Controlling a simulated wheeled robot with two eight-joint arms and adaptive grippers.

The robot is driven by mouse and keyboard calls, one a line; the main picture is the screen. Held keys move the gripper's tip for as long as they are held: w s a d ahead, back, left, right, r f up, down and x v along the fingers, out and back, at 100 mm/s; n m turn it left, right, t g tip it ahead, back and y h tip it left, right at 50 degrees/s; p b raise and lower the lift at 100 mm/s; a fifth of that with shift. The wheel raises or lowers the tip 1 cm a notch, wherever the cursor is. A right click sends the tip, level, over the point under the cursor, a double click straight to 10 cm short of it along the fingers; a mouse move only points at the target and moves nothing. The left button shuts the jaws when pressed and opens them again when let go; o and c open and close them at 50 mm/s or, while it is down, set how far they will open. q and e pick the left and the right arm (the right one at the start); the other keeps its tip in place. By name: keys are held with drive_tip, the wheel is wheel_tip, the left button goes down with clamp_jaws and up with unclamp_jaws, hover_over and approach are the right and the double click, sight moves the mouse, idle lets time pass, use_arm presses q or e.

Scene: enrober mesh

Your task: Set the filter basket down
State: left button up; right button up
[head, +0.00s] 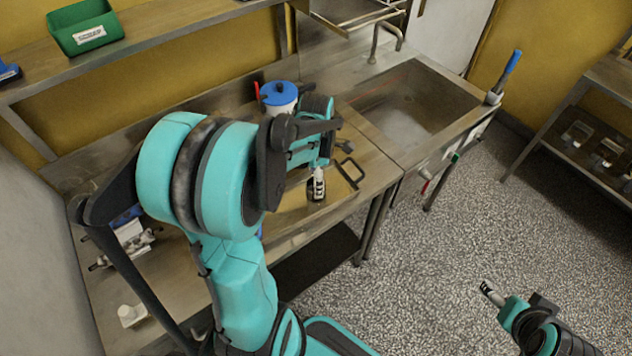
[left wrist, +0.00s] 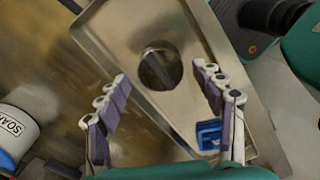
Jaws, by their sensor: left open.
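A round, dark metallic piece that looks like the filter basket (left wrist: 158,69) lies on a shallow steel tray (left wrist: 100,28) in the left wrist view. My left gripper (left wrist: 163,80) is open, its fingers spread to either side of the round piece in the picture. I see no finger touching it; the height gap cannot be told. In the head view my left gripper (head: 317,184) is over the steel bench (head: 285,222), and my arm hides what is under it. My right gripper (head: 490,292) hangs over the floor at the lower right, its jaws too small to read.
A blue item (left wrist: 208,134) lies at the tray's near end. A white tub labelled SOAK (left wrist: 14,128) stands at the left. The head view shows a blue-lidded white container (head: 279,96), a sink (head: 405,105) to the right, and a green bin (head: 85,27) on the shelf.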

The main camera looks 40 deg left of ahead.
use_arm(q)
wheel_tip(320, 180, up, 8)
drive_tip(key=p, duration=0.2)
drive_tip(key=s+d+r+m+t, duration=0.2)
drive_tip(key=d+m, duration=0.6)
drive_tip(key=m, duration=0.5)
drive_tip(key=s+d+r+m+t, duration=0.2)
drive_tip(key=s+d+m+t, duration=0.2)
drive_tip(key=d+m, duration=0.4)
drive_tip(key=m+t, duration=0.1)
drive_tip(key=m, duration=0.5)
